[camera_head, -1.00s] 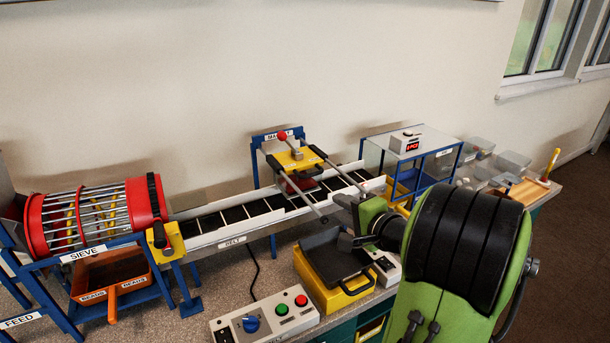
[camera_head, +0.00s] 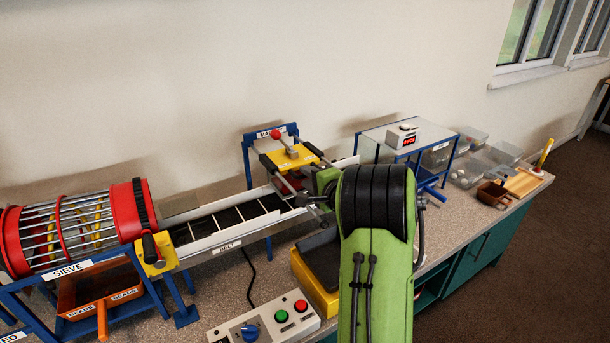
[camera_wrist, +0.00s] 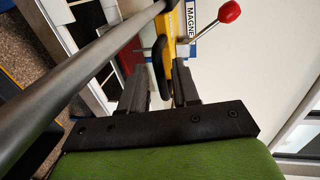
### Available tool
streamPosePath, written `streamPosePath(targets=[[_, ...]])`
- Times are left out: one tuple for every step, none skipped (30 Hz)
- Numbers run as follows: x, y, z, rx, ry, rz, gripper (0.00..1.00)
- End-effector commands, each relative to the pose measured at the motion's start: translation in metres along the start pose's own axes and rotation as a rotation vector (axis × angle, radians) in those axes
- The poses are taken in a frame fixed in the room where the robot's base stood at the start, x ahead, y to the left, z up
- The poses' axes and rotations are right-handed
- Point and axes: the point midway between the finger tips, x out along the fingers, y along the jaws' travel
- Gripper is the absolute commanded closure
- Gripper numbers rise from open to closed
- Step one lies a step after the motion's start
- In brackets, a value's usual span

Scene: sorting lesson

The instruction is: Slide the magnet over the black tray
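The magnet carriage is a yellow plate (camera_head: 289,157) with a red-knobbed lever, on two rails across the belt. In the wrist view its yellow edge (camera_wrist: 181,22), black loop handle (camera_wrist: 160,62) and red knob (camera_wrist: 229,12) show. My gripper (camera_wrist: 159,72) is open, its two dark fingers apart on either side of the handle; contact is unclear. In the head view my gripper (camera_head: 312,196) is at the carriage's front right, partly hidden by my arm. The black tray (camera_head: 321,258) sits on a yellow stand in front of the belt, partly covered by my arm.
The belt (camera_head: 228,218) runs left to a red sieve drum (camera_head: 76,228). A control box (camera_head: 265,322) with buttons stands in front. A glass-topped blue frame (camera_head: 404,137) stands right of the magnet. A rail (camera_wrist: 85,75) passes close beside my gripper.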

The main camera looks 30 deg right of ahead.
Motion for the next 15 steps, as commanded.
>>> streamPosePath(targets=[[0.009,0.001,0.001,-0.002,-0.003,0.002,0.69],[0.013,0.000,0.000,-0.003,-0.002,0.002,0.69],[0.017,0.001,0.000,-0.002,-0.001,0.003,0.69],[0.019,0.001,0.000,-0.002,-0.001,0.002,0.69],[0.021,0.000,0.000,-0.002,-0.001,0.002,0.69],[0.023,0.000,0.000,-0.001,0.000,0.001,0.69],[0.023,0.000,0.000,0.000,0.000,0.001,0.69],[0.024,0.000,0.000,0.000,0.000,0.001,0.69],[0.024,0.000,0.000,0.000,0.001,0.001,0.69],[0.024,0.000,0.000,0.000,0.001,0.001,0.69],[0.024,0.000,0.000,0.000,0.001,0.001,0.69],[0.023,0.000,0.000,0.000,0.001,0.001,0.69],[0.023,0.000,0.000,0.000,0.001,0.001,0.69],[0.023,0.000,0.000,0.000,0.001,0.001,0.74],[0.023,0.000,0.000,0.000,0.001,0.001,0.80]])
